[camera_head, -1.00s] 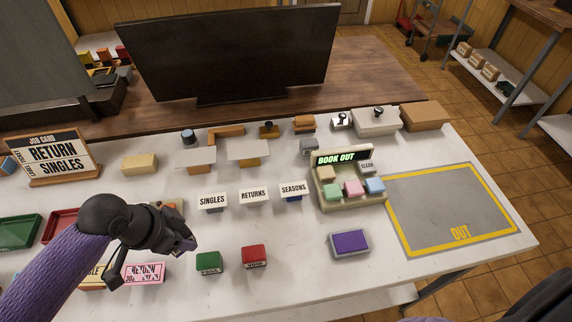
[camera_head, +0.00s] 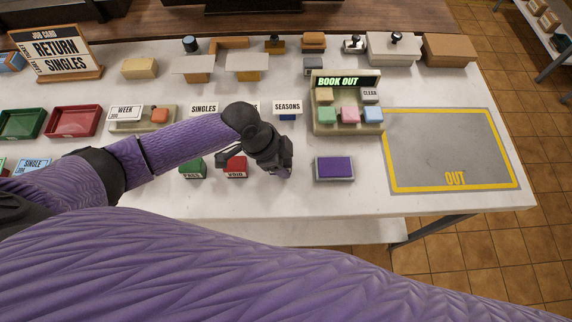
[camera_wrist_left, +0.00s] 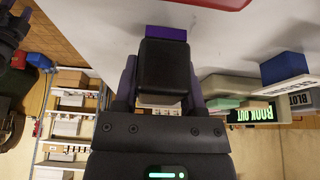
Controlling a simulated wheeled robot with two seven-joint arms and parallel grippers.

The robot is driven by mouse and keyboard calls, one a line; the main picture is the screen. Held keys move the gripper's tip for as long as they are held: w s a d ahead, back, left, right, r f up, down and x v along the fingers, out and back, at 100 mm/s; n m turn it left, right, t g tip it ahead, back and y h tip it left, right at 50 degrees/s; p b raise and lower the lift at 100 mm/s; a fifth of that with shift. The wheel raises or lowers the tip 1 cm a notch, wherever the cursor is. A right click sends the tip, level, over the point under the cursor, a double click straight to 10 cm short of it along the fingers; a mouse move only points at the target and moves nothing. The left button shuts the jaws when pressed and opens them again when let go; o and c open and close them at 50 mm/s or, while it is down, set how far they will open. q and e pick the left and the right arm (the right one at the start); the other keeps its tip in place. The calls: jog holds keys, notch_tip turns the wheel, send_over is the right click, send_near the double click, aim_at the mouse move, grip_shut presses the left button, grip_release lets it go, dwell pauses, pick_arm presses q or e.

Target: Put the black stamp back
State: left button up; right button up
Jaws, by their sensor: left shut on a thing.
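My left gripper (camera_head: 280,172) is low over the front of the white counter, between the red VOID block (camera_head: 236,166) and the purple ink pad (camera_head: 334,168). In the left wrist view the gripper (camera_wrist_left: 163,98) is shut on a black block, the black stamp (camera_wrist_left: 164,64), between its purple fingers. A purple patch (camera_wrist_left: 166,33) shows just past the stamp; I cannot tell whether it is the ink pad. In the head view the stamp cannot be made out against the dark gripper. My right gripper (camera_wrist_left: 12,38) seems to show at the edge of the left wrist view.
A green block (camera_head: 192,168) stands left of the red one. Behind are the SINGLES (camera_head: 204,107) and SEASONS (camera_head: 287,107) signs; my wrist partly hides the one between. The BOOK OUT machine (camera_head: 345,115) stands right of them. The yellow-edged OUT mat (camera_head: 440,150) is clear.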

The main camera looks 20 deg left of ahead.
pick_arm(q)
jog(key=shift+f, duration=0.65)
jog(key=shift+f, duration=0.2)
jog(key=o, duration=1)
jog(key=shift+r, duration=0.3)
jog(key=p+v, duration=0.3)
jog(key=v, duration=0.9)
jog(key=shift+f, duration=0.1)
